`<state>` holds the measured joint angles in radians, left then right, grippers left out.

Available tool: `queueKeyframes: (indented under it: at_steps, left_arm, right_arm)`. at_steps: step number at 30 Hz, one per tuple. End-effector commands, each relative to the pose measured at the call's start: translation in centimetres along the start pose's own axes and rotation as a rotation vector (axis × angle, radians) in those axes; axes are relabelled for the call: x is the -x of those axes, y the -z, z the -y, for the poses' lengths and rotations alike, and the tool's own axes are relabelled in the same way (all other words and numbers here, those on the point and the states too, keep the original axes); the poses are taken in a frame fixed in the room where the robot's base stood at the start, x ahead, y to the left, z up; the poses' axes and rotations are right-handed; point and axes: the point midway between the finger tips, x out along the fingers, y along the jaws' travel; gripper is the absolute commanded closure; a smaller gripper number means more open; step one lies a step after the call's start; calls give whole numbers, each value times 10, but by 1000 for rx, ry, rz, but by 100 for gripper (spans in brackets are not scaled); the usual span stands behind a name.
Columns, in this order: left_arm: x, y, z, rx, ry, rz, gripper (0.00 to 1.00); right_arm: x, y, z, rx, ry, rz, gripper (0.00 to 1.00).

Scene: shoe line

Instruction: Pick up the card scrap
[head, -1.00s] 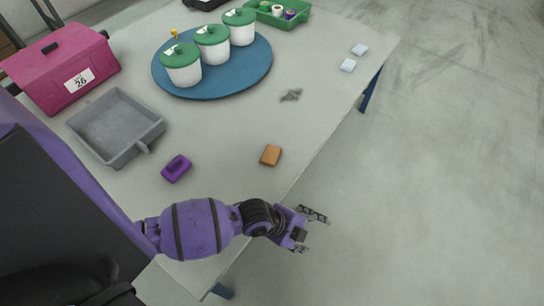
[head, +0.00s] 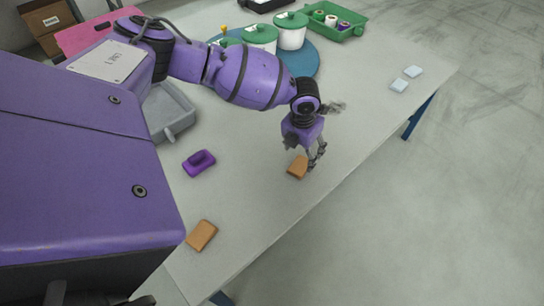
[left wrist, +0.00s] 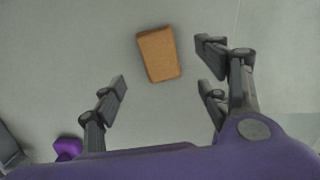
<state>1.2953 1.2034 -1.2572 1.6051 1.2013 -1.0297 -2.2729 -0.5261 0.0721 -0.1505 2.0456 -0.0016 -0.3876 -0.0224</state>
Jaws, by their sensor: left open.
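A brown cardboard-coloured piece (head: 297,168) lies flat on the table near its right edge. It also shows in the left wrist view (left wrist: 159,54), whole and tilted a little. A second brown piece (head: 202,235) lies nearer the front edge. A crumpled grey scrap (head: 338,106) lies farther back, partly behind my arm. I cannot tell for certain which of these is the card scrap. My left gripper (head: 304,157) points down, open and empty, over the first brown piece. In the left wrist view (left wrist: 163,82) that piece sits ahead, between the spread fingers. My right gripper is out of view.
A purple block (head: 199,163) and a grey dustpan-like tray (head: 170,112) lie left of the gripper. White tubs with green lids (head: 291,36) stand on a blue round tray (head: 309,67). A green crate (head: 345,32) and two pale squares (head: 399,85) are farther back.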

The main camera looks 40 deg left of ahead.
Motion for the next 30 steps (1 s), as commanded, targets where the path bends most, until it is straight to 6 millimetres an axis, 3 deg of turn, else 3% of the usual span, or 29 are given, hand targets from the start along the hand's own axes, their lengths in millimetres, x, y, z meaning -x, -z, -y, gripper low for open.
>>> queueKeyframes:
  at_steps: [14,23,30]
  left_arm:
    - [-63,-1,-1,0,2,2,32]
    - [-69,-1,-1,1,3,4,32]
    - [-69,-1,-1,1,3,4,61]
  right_arm:
    - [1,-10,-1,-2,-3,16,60]
    - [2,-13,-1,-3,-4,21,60]
    - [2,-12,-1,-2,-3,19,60]
